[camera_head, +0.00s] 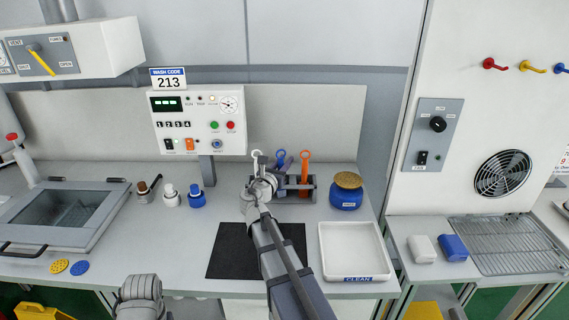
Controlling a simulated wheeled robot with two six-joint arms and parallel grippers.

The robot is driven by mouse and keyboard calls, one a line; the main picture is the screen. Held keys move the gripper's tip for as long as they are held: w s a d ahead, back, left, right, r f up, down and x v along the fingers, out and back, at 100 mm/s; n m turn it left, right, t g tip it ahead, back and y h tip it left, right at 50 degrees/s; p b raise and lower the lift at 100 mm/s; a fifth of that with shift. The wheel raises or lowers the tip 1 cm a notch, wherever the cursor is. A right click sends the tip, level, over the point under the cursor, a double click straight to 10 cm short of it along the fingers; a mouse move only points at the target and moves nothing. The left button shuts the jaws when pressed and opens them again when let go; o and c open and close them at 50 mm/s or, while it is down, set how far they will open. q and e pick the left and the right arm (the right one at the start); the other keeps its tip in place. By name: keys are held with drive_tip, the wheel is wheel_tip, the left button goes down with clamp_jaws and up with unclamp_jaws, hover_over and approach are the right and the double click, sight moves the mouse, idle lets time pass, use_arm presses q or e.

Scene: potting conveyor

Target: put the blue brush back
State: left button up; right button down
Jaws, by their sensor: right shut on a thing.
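The blue brush (281,157) shows its ringed handle end at the tool rack (314,189), just beyond my right gripper (266,180). My right gripper is shut at the rack's left front, and its jaws are largely hidden behind my wrist. The blue brush appears to be the thing held; its lower part is hidden, so I cannot tell how deep it sits in the rack. A white-ringed tool (257,156) stands to its left and an orange-handled tool (305,158) to its right. My left arm shows at the bottom edge, without its fingers.
A blue jar (346,195) with a cork-coloured lid stands right of the rack. A white tray (326,240) lies in front of it, and a black mat (228,262) lies under my right arm.

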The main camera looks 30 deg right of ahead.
drive_tip(key=c, duration=0.7)
unclamp_jaws()
drive_tip(key=shift+f, duration=0.1)
drive_tip(key=v, duration=1.2)
drive_tip(key=shift+r, duration=0.2)
